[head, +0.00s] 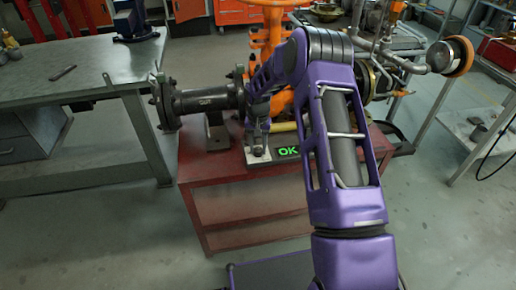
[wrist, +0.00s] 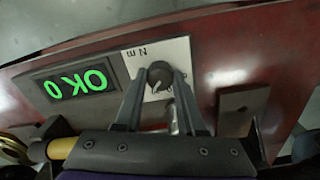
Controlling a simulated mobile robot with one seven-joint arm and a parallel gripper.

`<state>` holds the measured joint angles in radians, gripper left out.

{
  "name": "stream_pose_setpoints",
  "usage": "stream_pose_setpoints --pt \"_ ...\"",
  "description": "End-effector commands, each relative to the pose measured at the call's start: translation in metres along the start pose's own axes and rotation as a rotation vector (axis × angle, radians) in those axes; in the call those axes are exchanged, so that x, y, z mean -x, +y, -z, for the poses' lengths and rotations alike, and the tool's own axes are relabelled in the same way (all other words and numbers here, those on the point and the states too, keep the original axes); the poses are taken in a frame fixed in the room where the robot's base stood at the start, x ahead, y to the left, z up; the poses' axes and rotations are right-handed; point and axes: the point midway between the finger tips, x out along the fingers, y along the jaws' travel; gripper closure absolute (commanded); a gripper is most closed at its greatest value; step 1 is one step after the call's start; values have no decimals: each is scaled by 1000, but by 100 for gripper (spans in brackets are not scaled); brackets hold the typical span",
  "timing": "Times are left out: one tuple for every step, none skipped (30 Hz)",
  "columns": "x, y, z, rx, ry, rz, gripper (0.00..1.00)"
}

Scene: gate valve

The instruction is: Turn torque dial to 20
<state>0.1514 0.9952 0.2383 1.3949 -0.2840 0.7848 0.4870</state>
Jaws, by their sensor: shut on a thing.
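The torque dial is a dark round knob (wrist: 160,72) on a white plate (wrist: 138,56) marked "N m", with small scale marks partly hidden by my fingers. My gripper (wrist: 159,82) is shut on the knob, one finger on each side. A dark display (wrist: 78,85) beside the plate shows green "OK" and "0". In the head view, my gripper (head: 258,132) is down at the pale plate (head: 257,156), and the green "OK" display (head: 288,151) is to its right. The knob is hidden there by my gripper.
The panel sits on a red cart (head: 245,208). A metal workbench (head: 75,75) is at left.

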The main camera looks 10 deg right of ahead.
Motion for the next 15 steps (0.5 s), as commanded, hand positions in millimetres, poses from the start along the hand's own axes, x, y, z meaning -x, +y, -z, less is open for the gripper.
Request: stream_pose_setpoints --pt "0 0 0 38 0 -1 100" --pt "0 0 0 59 0 -1 100" --pt "0 0 0 88 0 -1 100" --pt "0 0 0 108 0 -1 100" --pt "0 0 0 129 0 -1 100" --pt "0 0 0 153 0 -1 100" --pt "0 0 0 170 0 -1 100" --pt "0 0 0 186 0 -1 100" --pt "0 0 0 205 0 -1 100" --pt "0 0 0 220 -1 0 100" --pt "0 0 0 231 -1 0 100" --pt "0 0 0 247 -1 0 100" --pt "0 0 0 256 -1 0 100" --pt "0 0 0 265 -1 0 100" --pt "0 0 0 276 -1 0 100"
